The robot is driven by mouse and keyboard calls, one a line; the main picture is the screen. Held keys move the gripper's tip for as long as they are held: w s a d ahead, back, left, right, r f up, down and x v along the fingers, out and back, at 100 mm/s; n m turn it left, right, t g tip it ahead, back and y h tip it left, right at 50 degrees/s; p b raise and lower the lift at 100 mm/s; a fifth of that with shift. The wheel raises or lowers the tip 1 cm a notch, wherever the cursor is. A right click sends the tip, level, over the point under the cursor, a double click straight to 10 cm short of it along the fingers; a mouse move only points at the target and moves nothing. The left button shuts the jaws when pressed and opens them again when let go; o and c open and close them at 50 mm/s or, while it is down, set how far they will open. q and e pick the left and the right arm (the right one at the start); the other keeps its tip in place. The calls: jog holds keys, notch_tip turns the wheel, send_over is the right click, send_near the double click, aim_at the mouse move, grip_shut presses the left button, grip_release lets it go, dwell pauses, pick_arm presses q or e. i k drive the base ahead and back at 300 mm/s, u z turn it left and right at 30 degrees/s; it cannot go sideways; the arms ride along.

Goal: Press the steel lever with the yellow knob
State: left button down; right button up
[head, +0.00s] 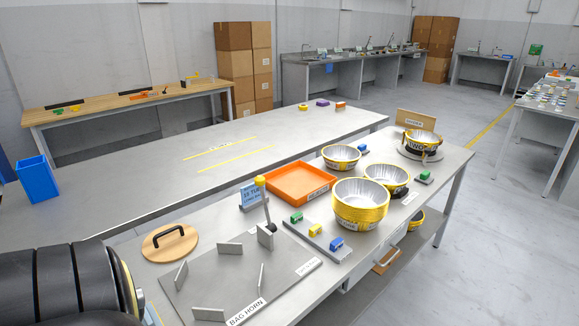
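The steel lever (266,207) stands upright on a grey block on the table, topped by a yellow knob (260,181). It leans slightly to the left at the top. A black arm link of mine fills the lower left corner of the head view, apart from the lever. Neither of my grippers shows in the view.
A grey plate with upright fins (228,248) lies in front of the lever. A wooden lid with a black handle (169,242) is left, an orange tray (301,183) behind. Stacked foil bowls (360,204) and small coloured blocks (316,230) stand right. A blue bin (37,178) is far left.

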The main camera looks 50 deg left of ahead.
aim_at(259, 180)
jog(key=i, duration=1.2)
jog(key=u, duration=2.7)
